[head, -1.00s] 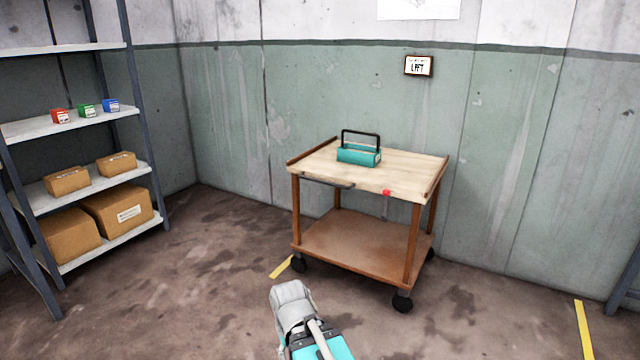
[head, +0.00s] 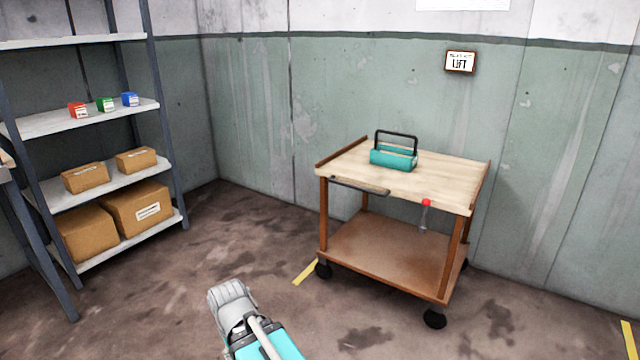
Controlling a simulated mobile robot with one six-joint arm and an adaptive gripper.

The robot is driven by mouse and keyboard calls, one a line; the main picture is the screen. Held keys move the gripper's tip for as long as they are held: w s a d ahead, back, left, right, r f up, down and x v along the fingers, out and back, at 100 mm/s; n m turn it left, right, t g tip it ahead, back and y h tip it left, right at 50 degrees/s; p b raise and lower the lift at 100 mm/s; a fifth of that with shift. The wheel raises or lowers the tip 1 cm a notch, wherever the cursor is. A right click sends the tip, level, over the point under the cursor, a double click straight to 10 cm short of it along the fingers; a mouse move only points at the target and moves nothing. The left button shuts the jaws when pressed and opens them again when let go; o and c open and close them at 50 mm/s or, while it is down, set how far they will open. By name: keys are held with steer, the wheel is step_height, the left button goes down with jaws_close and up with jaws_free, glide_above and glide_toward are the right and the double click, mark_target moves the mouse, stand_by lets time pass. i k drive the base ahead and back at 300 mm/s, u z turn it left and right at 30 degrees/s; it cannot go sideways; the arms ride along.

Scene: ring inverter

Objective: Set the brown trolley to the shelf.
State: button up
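The brown trolley (head: 385,250) stands upright on black castors against the green wall, right of the middle in the head view. Its pale top bears a teal toolbox (head: 393,158) with a black handle. A dark push handle (head: 360,187) runs along its front left edge, and a red knob (head: 426,202) sits on the front edge. The shelf (head: 120,122) is a grey metal rack at the left, apart from the trolley. My arm shows at the bottom, in front of the trolley and not touching it. My gripper's fingers cannot be made out.
The shelf holds small red, green and blue boxes (head: 105,104) and several brown cartons (head: 137,210). Yellow floor marks lie by the trolley's left castor (head: 305,271) and at the far right (head: 629,338). A "LIFT" sign (head: 460,61) hangs above. The floor between shelf and trolley is clear.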

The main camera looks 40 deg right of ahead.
mark_target(427, 266)
steer(key=z, duration=0.05)
steer(key=i, duration=1.25)
steer(key=z, duration=0.6)
